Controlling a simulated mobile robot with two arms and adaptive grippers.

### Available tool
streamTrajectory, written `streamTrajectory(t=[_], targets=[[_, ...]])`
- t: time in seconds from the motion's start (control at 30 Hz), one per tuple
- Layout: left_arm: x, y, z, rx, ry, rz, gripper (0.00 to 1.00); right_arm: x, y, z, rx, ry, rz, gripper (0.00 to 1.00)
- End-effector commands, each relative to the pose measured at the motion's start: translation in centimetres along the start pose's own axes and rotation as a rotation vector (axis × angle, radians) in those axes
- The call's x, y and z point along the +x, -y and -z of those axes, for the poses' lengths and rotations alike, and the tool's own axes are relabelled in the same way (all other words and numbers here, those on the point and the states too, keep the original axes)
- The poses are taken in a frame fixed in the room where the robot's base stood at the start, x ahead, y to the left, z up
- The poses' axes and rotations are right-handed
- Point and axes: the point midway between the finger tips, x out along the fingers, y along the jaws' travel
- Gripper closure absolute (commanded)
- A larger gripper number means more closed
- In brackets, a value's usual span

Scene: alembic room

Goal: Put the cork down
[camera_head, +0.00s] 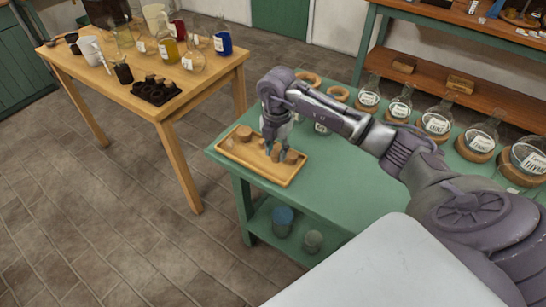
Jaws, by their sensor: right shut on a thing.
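My right gripper (270,146) is over a wooden tray (238,157) at the left end of the green table. It points down and is shut on a small brown cork (276,153), which is low over the tray or touching it; I cannot tell which. A wider cork (243,132) stands at the tray's far left. Another cork (291,157) stands close to the right of the gripper. The fingers partly hide the held cork. My left gripper is not in view.
Labelled flasks on cork rings line the green table (330,190), including one flask (368,97) behind my arm. Empty cork rings (308,79) lie behind the gripper. A wooden table (120,62) with bottles and mugs stands at the left. The tray's front left part is clear.

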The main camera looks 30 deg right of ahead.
Motion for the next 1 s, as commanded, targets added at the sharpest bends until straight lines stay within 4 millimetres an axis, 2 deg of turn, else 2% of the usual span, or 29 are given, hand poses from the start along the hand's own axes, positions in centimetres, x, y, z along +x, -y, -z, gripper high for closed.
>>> streamTrajectory(t=[0.17, 0.47, 0.83, 0.87, 1.0], targets=[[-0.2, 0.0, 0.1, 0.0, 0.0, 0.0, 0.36, 0.8, -0.8, 0.1, -0.001, 0.001, 0.003, 1.0], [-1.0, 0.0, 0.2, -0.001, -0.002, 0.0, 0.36, 4.5, -0.8, 0.2, -0.002, 0.0, 0.003, 1.0], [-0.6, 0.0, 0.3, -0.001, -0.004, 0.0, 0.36, 5.0, -0.8, 0.1, -0.002, 0.001, 0.002, 1.0], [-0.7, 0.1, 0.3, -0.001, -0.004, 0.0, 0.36, 4.9, -0.8, 0.1, -0.002, 0.002, 0.001, 0.64], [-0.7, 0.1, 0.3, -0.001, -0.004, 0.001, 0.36, 4.9, -0.8, 0.1, -0.002, 0.001, 0.001, 0.44]])
